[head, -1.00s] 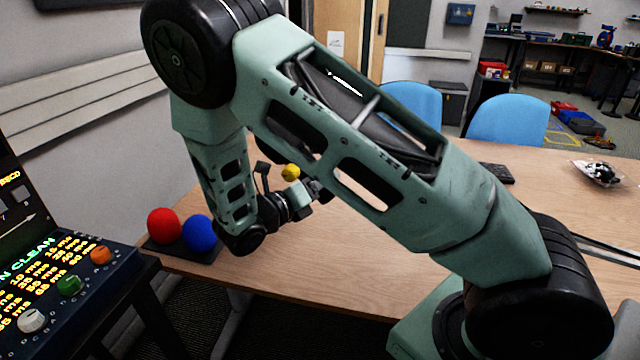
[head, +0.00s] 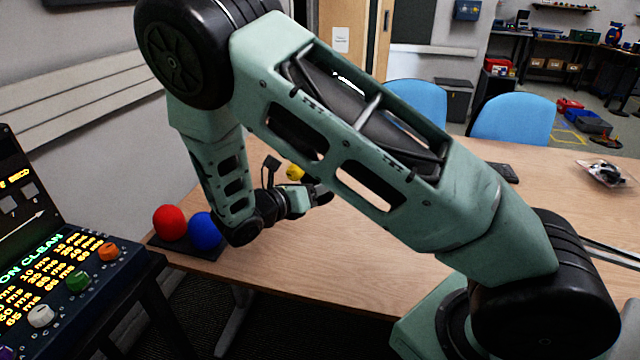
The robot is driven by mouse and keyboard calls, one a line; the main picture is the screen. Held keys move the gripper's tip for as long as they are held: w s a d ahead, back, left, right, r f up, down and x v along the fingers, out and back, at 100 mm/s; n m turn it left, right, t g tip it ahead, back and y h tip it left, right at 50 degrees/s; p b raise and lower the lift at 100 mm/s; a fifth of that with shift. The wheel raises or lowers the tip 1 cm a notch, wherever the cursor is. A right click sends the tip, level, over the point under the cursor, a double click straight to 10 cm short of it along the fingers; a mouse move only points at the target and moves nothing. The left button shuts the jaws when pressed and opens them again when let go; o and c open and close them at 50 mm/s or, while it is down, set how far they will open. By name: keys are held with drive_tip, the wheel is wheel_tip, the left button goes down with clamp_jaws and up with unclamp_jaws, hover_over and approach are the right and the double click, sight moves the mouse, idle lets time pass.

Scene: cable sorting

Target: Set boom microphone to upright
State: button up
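No boom microphone can be made out for certain. A yellow ball (head: 294,173) shows just behind my wrist, and whatever bears it is hidden by my arm. A red ball (head: 170,222) and a blue ball (head: 205,231) sit side by side on a dark base (head: 186,248) at the table's left corner. My gripper (head: 322,194) is over the table, just right of and below the yellow ball in the picture. It is small, dark and partly covered by my forearm, so its opening and any contact are unclear.
The wooden table (head: 400,280) is mostly bare. A control panel with coloured knobs (head: 78,281) stands at the left. Two blue chairs (head: 512,118) are behind the table. A clear-wrapped item (head: 606,172) lies at the right, and a dark flat object (head: 503,172) at the back edge.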

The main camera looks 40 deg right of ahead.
drive_tip(key=shift+w+a+f+m+t+y, duration=0.15)
drive_tip(key=shift+w+a+m+t+y, duration=0.2)
drive_tip(key=shift+m, duration=0.4)
drive_tip(key=shift+w+a+f+m+t+y, duration=0.15)
drive_tip(key=shift+w+m+y, duration=0.3)
drive_tip(key=shift+m, duration=0.3)
drive_tip(key=shift+w+a+m, duration=0.1)
drive_tip(key=shift+w+m, duration=0.2)
drive_tip(key=shift+w+a+m, duration=0.1)
drive_tip(key=shift+w+m, duration=0.05)
drive_tip(key=shift+m, duration=0.15)
drive_tip(key=o, duration=1.4)
drive_tip(key=v, duration=0.8)
drive_tip(key=b+v, duration=0.1)
drive_tip(key=v, duration=0.8)
drive_tip(key=shift+a+r+b, duration=0.1)
drive_tip(key=shift+r+b, duration=0.2)
drive_tip(key=shift+s, duration=0.2)
